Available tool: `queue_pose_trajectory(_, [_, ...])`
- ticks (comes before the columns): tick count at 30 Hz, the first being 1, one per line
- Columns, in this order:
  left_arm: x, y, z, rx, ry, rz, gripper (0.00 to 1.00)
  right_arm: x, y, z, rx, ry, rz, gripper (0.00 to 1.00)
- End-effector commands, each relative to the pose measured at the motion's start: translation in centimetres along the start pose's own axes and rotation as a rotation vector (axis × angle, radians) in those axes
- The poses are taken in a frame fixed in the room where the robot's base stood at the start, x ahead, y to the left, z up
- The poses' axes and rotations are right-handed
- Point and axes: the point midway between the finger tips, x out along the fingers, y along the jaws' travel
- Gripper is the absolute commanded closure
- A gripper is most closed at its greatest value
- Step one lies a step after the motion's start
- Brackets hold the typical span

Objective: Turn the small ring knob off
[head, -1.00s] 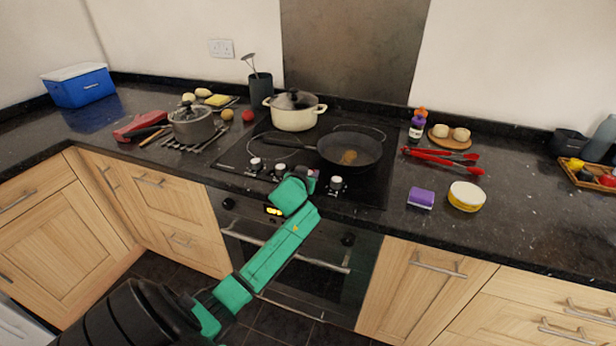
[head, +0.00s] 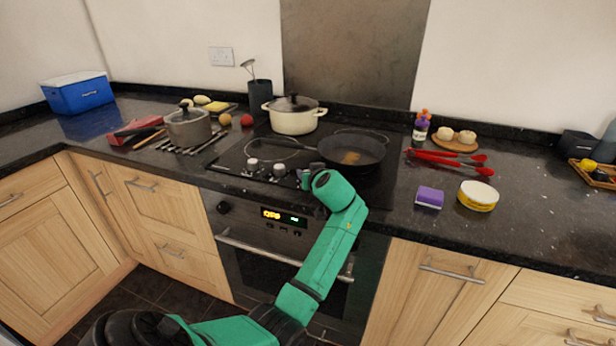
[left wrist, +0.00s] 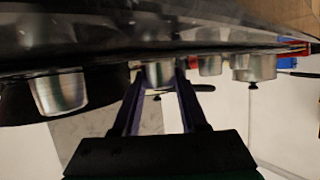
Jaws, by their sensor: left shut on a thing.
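A row of silver knobs stands along the front of the black hob (head: 232,163). Two of them, the leftmost knob (head: 252,165) and its neighbour (head: 279,170), show clear of my arm. My left gripper (left wrist: 158,88) is shut on the third knob (left wrist: 158,73) from the left, with one finger on each side of it. In the head view my green left wrist hides most of that knob and the rightmost one. The rightmost knob (left wrist: 60,92) shows in the left wrist view, beside the fingers. No marking shows which ring each knob serves. My right gripper is out of view.
A frying pan (head: 352,150) and a cream pot (head: 293,118) stand on the hob behind the knobs. The oven front (head: 250,235) is below. A purple sponge (head: 430,197) and a yellow tub (head: 478,196) lie to the right. A grey saucepan (head: 188,128) stands left.

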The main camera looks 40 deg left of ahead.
Motion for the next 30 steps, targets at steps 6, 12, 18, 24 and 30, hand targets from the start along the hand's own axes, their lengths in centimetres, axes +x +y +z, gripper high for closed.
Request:
queue_pose_trajectory(6, [0.0,-0.1,0.1,0.001,-0.003,-0.002,1.0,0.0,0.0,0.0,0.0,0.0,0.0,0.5])
queue_pose_trajectory(12, [0.0,-0.1,0.1,0.001,-0.002,-0.001,0.28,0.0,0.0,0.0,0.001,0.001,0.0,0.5])
queue_pose_trajectory(18, [0.0,-0.1,0.0,0.0,-0.001,0.0,0.28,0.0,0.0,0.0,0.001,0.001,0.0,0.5])
queue_pose_trajectory(24, [-0.9,0.1,0.1,0.001,0.0,0.002,0.28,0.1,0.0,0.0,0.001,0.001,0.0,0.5])
queue_pose_trajectory(30, [-5.2,0.1,0.3,-0.002,-0.002,0.004,0.28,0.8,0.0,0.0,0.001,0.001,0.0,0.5])
